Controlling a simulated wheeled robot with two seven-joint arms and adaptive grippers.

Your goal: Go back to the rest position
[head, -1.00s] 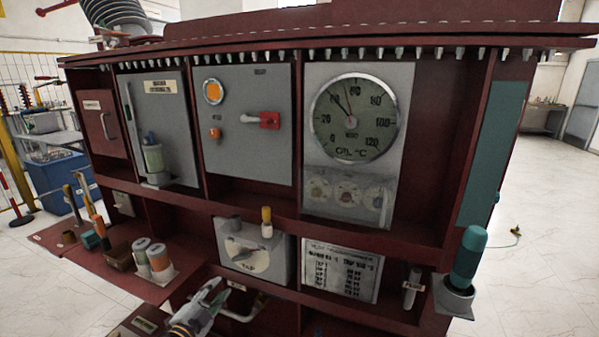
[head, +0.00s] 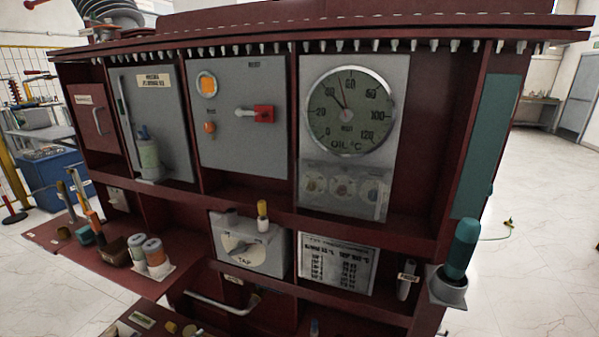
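Neither of my grippers shows in the head view now. The dark red transformer cabinet (head: 345,226) fills most of the view. Its upper row holds a grey panel with an orange lamp and a red-handled switch (head: 262,114), and a round oil temperature gauge (head: 351,112). Below are a grey TAP box (head: 246,246) with a yellow-topped peg (head: 263,215) on it, and a printed plate (head: 338,264). A teal cylinder (head: 461,247) stands in a grey cup holder (head: 447,289) at the right corner.
A red shelf (head: 111,272) juts out at the left with tools, a small brown box (head: 115,251) and two capped cylinders (head: 148,254). A light bar handle (head: 222,305) sticks out below the TAP box. A blue bin (head: 54,176) stands behind left. The floor (head: 545,240) at the right is mostly clear.

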